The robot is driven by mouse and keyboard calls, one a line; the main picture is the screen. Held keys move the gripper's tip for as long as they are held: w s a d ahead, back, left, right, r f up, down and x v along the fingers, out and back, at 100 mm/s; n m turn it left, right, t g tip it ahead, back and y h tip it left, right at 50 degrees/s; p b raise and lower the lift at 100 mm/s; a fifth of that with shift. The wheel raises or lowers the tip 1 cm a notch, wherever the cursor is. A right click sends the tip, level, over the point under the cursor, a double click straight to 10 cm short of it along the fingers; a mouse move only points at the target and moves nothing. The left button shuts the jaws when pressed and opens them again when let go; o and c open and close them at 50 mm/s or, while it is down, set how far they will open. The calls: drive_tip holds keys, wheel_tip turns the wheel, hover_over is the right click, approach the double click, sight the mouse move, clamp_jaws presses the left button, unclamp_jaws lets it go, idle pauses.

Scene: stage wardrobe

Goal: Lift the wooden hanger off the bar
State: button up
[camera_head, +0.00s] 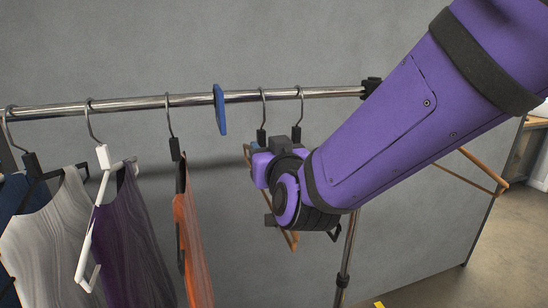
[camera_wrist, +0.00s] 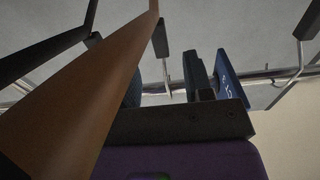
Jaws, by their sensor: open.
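A brown wooden hanger (camera_head: 293,241) hangs from the chrome bar (camera_head: 320,93) and is mostly hidden behind my gripper. In the wrist view a brown wooden hanger part (camera_wrist: 85,90) runs very close to the camera across the left side. My gripper (camera_head: 262,152) is open, below the bar, among two hanging hooks with black collars. Whether wood lies between its fingers cannot be told. Another wooden hanger part (camera_head: 482,170) shows to the right, past my arm, which hides its middle.
A blue divider (camera_head: 220,109) sits on the bar left of my gripper and shows in the wrist view (camera_wrist: 232,75). Farther left hang an orange garment (camera_head: 192,245), a purple garment (camera_head: 130,235) and a grey one (camera_head: 50,240), with a white hanger (camera_head: 88,235). A grey wall stands behind.

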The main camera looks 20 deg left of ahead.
sight(262, 126)
drive_tip(key=shift+x, duration=3.05)
clamp_jaws()
drive_tip(key=shift+r, duration=0.25)
drive_tip(key=shift+r, duration=1.45)
